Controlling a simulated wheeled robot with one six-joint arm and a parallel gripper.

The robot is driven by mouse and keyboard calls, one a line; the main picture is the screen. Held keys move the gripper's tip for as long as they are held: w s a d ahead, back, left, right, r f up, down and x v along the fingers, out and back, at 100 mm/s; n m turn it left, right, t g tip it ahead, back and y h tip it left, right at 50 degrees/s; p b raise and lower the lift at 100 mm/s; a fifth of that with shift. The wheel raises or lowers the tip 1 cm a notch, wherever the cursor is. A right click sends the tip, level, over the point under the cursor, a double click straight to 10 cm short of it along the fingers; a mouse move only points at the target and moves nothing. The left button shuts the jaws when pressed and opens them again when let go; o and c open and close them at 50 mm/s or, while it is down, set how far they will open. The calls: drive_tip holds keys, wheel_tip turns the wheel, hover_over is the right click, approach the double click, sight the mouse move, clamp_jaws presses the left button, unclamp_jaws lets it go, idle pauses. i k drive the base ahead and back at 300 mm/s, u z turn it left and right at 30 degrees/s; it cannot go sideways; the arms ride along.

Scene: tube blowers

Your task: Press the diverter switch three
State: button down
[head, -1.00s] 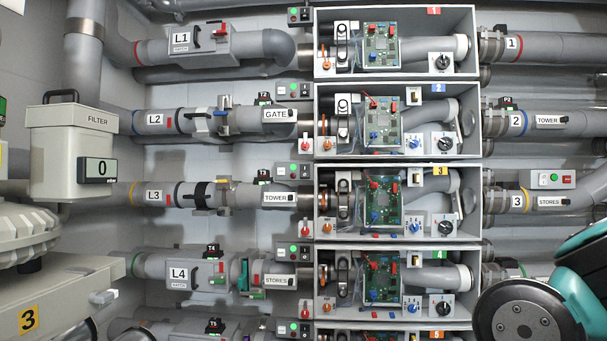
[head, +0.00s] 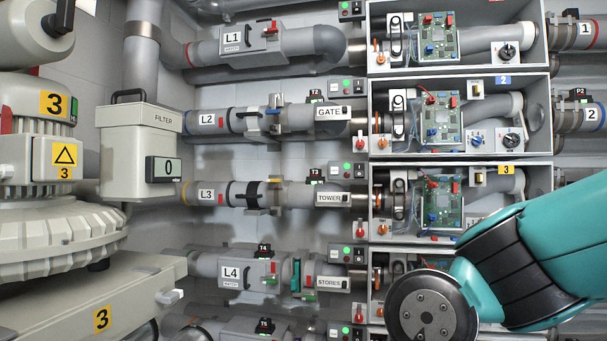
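Line L3 (head: 207,194) runs across the head view to a housing (head: 330,198) labelled TOWER, with a small black switch (head: 346,198) at its right end. To its right is the open grey box three (head: 372,212), under a yellow 3 label (head: 506,169). It holds a green circuit board (head: 437,202) and a small switch (head: 479,179) near the label. No readable label says which control is the diverter switch. My arm covers the lower right of box three. My gripper is not in view; only my arm's links and a dark round joint show.
Similar boxes stand above and below box three. A filter housing (head: 138,150) reading 0 and a pale blower (head: 50,215) marked 3 take up the left. Pipes run across the back wall. Box four is largely behind my arm.

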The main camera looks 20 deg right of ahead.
sight(359, 171)
drive_tip(key=u, duration=0.2)
drive_tip(key=i, duration=1.5)
drive_tip(key=z, duration=0.8)
